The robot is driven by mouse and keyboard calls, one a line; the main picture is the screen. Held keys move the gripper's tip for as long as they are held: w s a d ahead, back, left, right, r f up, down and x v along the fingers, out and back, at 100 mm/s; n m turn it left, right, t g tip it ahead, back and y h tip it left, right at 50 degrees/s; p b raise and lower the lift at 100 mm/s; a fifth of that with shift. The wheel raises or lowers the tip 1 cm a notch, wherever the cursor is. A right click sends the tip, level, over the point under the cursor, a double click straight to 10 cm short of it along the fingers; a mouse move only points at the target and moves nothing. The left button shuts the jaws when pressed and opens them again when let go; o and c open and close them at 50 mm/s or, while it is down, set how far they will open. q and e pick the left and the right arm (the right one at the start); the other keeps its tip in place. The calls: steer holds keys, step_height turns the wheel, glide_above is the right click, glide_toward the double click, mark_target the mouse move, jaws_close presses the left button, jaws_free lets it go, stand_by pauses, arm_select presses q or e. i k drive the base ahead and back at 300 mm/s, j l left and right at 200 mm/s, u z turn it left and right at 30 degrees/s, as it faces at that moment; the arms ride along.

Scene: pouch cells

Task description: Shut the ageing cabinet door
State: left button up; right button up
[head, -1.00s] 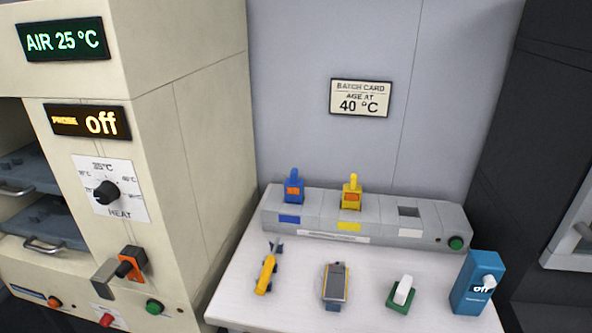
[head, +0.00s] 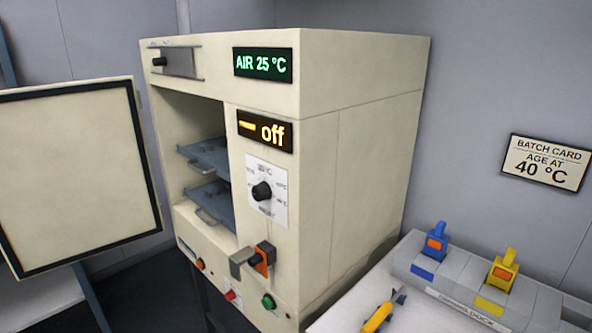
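The ageing cabinet (head: 365,150) is a cream box in the middle of the head view. Its door (head: 75,180), a cream panel with a dark seal around its edge, stands wide open to the left. Inside the open chamber are two grey shelves or trays (head: 205,155) with handles. The front carries a green display reading AIR 25 °C (head: 263,64), an amber display reading off (head: 265,131), a black heat dial (head: 262,191) and a grey lever on an orange mount (head: 252,260). Neither of my grippers is in view.
Red (head: 232,296) and green (head: 268,301) buttons sit low on the cabinet front. At right, a white bench (head: 350,310) bears a grey dock (head: 540,300) with blue and yellow tools, and a loose yellow tool (head: 378,318). A batch card (head: 546,162) hangs on the wall.

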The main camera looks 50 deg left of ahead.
mark_target(76, 183)
steer(key=l+u, duration=0.1)
steer(key=u, duration=0.35)
steer(key=l+u, duration=0.15)
steer(key=u, duration=0.35)
